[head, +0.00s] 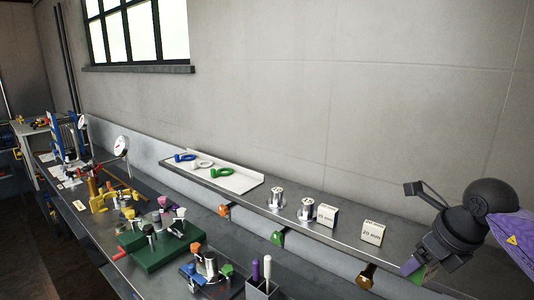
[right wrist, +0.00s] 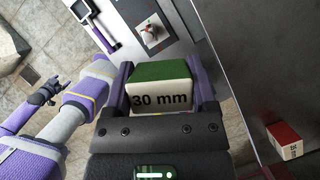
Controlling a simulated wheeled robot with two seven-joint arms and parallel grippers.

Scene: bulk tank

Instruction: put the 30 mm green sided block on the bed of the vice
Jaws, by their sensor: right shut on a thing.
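My right gripper (head: 416,272) is at the lower right in the head view, past the right part of the shelf. It is shut on the 30 mm green sided block (right wrist: 160,96), whose green face and "30 mm" label show between the fingers in the right wrist view. A green bit of the block (head: 419,277) shows in the head view. My left gripper (right wrist: 45,95) shows small at the left of the right wrist view; its finger state is unclear. I cannot tell for sure which bench fixture is the vice.
The shelf carries a white tray (head: 240,181) with rings, two metal weights (head: 306,209) and two labelled white blocks (head: 372,232). A red-sided block (right wrist: 288,138) shows in the wrist view. A green-based fixture (head: 165,250) and a pen holder (head: 262,290) stand on the bench below.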

